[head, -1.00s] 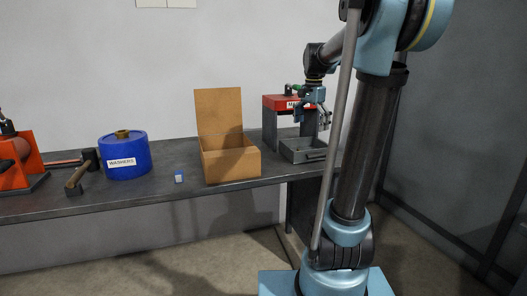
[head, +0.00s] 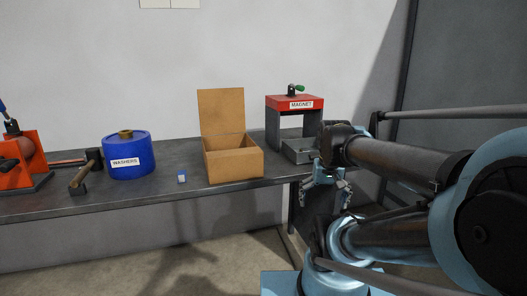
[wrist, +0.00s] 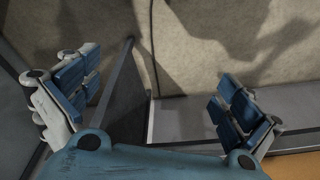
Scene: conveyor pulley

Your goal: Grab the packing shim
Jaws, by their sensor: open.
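A small blue and white block (head: 182,178) lies on the workbench near its front edge, between the blue drum and the open box; it is the only small loose piece I see that could be the packing shim. My gripper (head: 325,194) hangs at the bench's front edge, well to the right of the block, below the grey tray. In the wrist view my gripper (wrist: 160,100) shows its two blue-padded fingers wide apart with nothing between them. The block does not show in the wrist view.
The workbench (head: 120,200) holds an open cardboard box (head: 235,165), a blue drum marked WASHERS (head: 128,160), a hammer (head: 82,178), an orange device (head: 30,155), a red-topped MAGNET stand (head: 295,103) and a grey tray (head: 300,150). Bench around the block is clear.

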